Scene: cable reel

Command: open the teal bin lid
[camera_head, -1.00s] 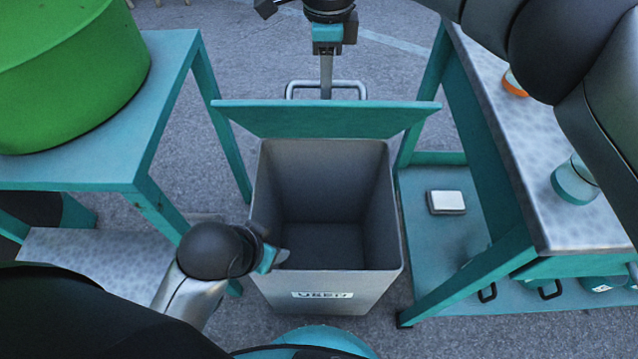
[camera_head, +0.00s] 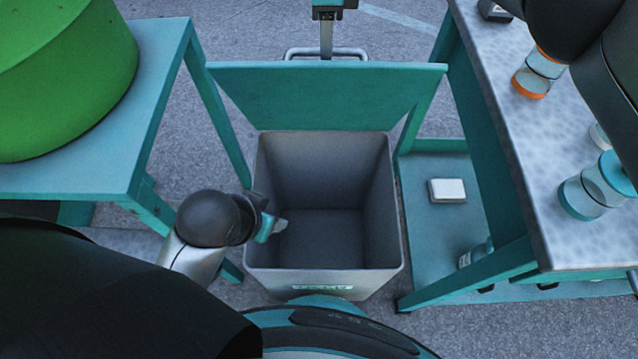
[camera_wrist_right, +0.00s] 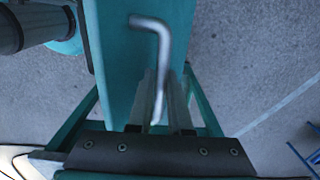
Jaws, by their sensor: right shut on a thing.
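The teal bin lid (camera_head: 325,98) stands raised at the back edge of the grey bin (camera_head: 325,283), its inner face showing. The bin's mouth is uncovered and its inside looks empty. A bent metal handle (camera_head: 290,54) shows beyond the lid's top edge. My right gripper (camera_head: 326,48) comes from the top and is shut on the handle; the handle (camera_wrist_right: 163,45) and the teal lid (camera_wrist_right: 113,50) also show in the right wrist view. My left gripper (camera_head: 275,227) is over the bin's front left rim, apart from the lid; its finger opening is unclear.
A teal table (camera_head: 150,100) with a green drum (camera_head: 60,80) stands left. A grey-topped bench (camera_head: 535,190) with jars (camera_head: 538,72) stands close on the right, with a small white box (camera_head: 447,190) on its lower shelf. Grey floor is open behind the bin.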

